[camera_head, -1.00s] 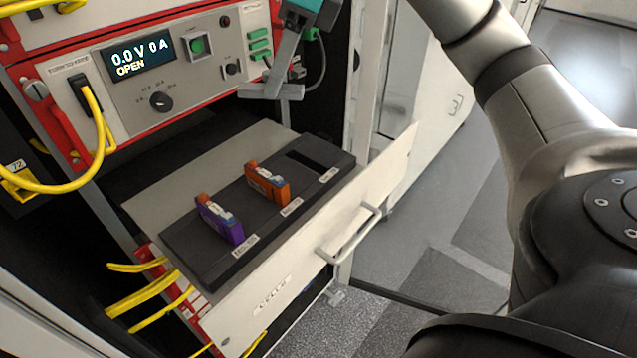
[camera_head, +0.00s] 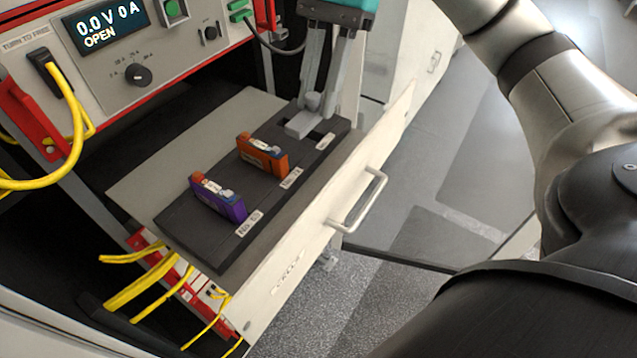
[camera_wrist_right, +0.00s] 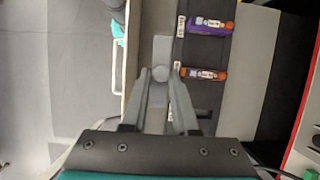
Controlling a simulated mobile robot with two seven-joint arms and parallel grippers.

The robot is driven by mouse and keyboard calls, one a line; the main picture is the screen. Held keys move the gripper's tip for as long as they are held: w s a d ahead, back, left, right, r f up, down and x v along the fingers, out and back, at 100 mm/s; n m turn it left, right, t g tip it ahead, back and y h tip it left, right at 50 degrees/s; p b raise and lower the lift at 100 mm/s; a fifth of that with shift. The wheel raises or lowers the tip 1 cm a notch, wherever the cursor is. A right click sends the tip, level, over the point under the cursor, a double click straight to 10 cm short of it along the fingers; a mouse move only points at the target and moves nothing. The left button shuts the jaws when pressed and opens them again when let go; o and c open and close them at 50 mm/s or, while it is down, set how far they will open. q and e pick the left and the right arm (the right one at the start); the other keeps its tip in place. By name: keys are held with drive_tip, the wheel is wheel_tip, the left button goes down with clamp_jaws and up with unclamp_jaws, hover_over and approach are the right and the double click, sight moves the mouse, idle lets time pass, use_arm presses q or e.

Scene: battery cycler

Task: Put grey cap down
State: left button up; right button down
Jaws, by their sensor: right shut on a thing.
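The grey cap (camera_head: 305,126) is a flat grey bar with a round knob on top. My right gripper (camera_head: 318,100) comes down from the top with its fingers shut on the knob. The cap appears over the far right end of the black tray (camera_head: 215,250) and partly covers the dark slot there. I cannot tell whether it touches the tray. In the right wrist view the cap (camera_wrist_right: 161,48) lies past the fingertips (camera_wrist_right: 160,75), beside the tray edge. My left gripper is not in view.
An orange cell (camera_head: 262,156) and a purple cell (camera_head: 218,197) sit in the tray, inside an open drawer with a handle (camera_head: 362,205). The panel display (camera_head: 112,25) reads 0.0 V 0 A OPEN. Yellow cables (camera_head: 75,120) hang at the left.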

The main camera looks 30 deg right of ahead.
wheel_tip(320, 180, down, 13)
drive_tip(key=shift+r, duration=0.1)
wheel_tip(320, 180, down, 5)
idle(0.4)
drive_tip(key=c, duration=0.7)
unclamp_jaws()
